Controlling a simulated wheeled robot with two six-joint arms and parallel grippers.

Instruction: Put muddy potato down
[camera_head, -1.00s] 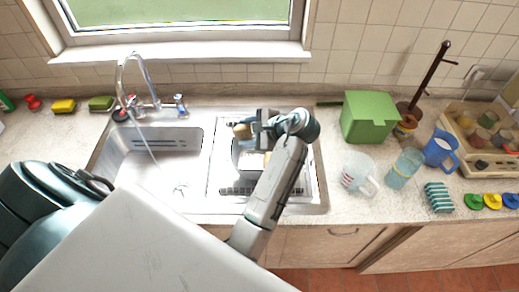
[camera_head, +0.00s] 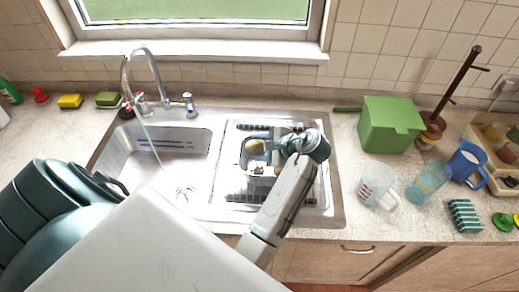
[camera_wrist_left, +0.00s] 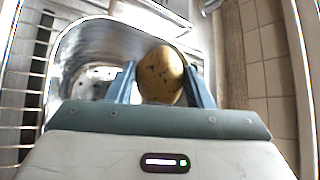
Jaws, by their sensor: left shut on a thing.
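The muddy potato (camera_wrist_left: 161,75) is yellow-brown with dark specks. It sits between the blue-grey fingers of my left gripper (camera_wrist_left: 161,82), which is shut on it. In the head view, the potato (camera_head: 254,146) and gripper are over the ribbed right side of the steel sink unit (camera_head: 232,190). A shiny metal container (camera_wrist_left: 85,55) with a rounded rim lies behind and left of the potato in the wrist view. I cannot tell whether the potato touches it. My right gripper is not in view.
The sink basin (camera_head: 150,172) with a tap (camera_head: 128,75) is to the left. A green box (camera_head: 388,126), a clear measuring jug (camera_head: 374,186), a bluish glass (camera_head: 428,182) and a blue jug (camera_head: 467,162) stand on the right counter. Sponges (camera_head: 70,101) lie at the back left.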

